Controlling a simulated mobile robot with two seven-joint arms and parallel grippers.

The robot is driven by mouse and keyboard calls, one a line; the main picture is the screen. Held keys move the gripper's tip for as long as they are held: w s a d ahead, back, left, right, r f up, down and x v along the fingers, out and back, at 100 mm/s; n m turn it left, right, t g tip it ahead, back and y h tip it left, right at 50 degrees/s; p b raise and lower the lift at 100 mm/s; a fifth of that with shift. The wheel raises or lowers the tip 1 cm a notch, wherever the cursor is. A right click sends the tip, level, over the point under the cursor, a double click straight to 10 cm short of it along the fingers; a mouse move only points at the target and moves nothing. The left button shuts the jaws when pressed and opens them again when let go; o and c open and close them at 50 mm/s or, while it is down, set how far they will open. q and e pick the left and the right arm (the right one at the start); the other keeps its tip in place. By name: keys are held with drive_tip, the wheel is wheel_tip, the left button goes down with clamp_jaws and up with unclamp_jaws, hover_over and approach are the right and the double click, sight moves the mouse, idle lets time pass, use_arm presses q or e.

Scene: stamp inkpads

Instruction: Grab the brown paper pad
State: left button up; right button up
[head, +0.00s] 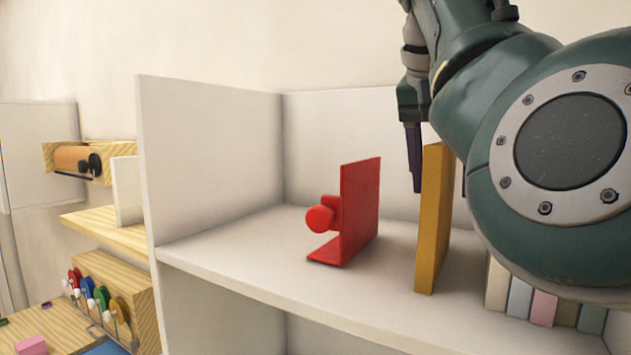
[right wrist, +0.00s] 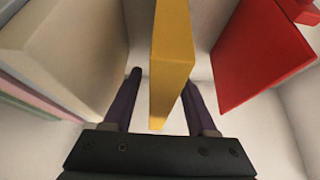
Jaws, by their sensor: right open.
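A mustard-brown pad (head: 433,220) stands upright on the white shelf, and it is the thing closest to a brown paper pad. It also shows in the middle of the right wrist view (right wrist: 170,50). My right gripper (head: 413,160) is at the pad's upper left in the head view, with its fingers pointing down. In the right wrist view my right gripper (right wrist: 162,85) is open, with one dark finger on each side of the pad. I see gaps between the fingers and the pad. My left gripper is not in view.
A red bookend-like stand (head: 360,210) with a round knob stands left of the pad. Several pale upright pads (head: 518,297) stand to the right, partly hidden by my arm. The shelf's white left wall (head: 210,155) encloses the space. Wooden racks (head: 120,285) stand farther left.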

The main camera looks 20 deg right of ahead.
drive_tip(key=shift+w+d+f, duration=0.1)
drive_tip(key=shift+f, duration=0.2)
drive_tip(key=shift+f, duration=0.25)
idle(0.4)
clamp_jaws()
idle(0.4)
idle(1.0)
